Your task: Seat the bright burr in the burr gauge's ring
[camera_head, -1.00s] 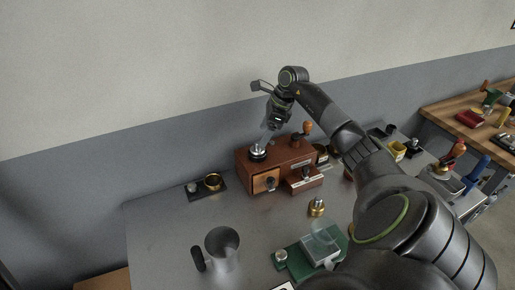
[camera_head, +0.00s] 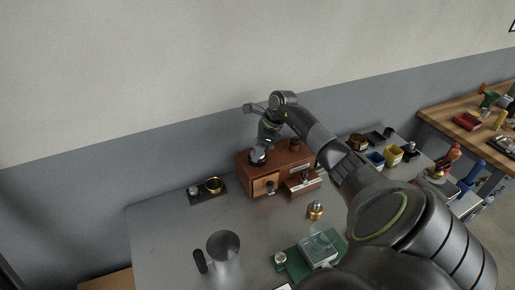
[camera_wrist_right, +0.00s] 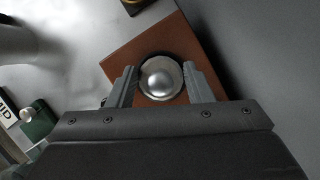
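The bright burr, a shiny silver round piece with a domed top (camera_wrist_right: 161,77), sits on top of the brown wooden box (camera_head: 245,173). My right gripper (camera_wrist_right: 165,86) is over it, with one finger on each side and narrow gaps showing, so it looks open. In the head view the right gripper (camera_head: 259,156) hides most of the burr. The burr gauge (camera_head: 207,195) is a small black plate left of the box, with a brass ring (camera_head: 213,185) and a small silver knob on it. The ring looks empty. My left gripper is not in view.
A metal jug (camera_head: 223,250) stands at the front left. The table's left part is clear.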

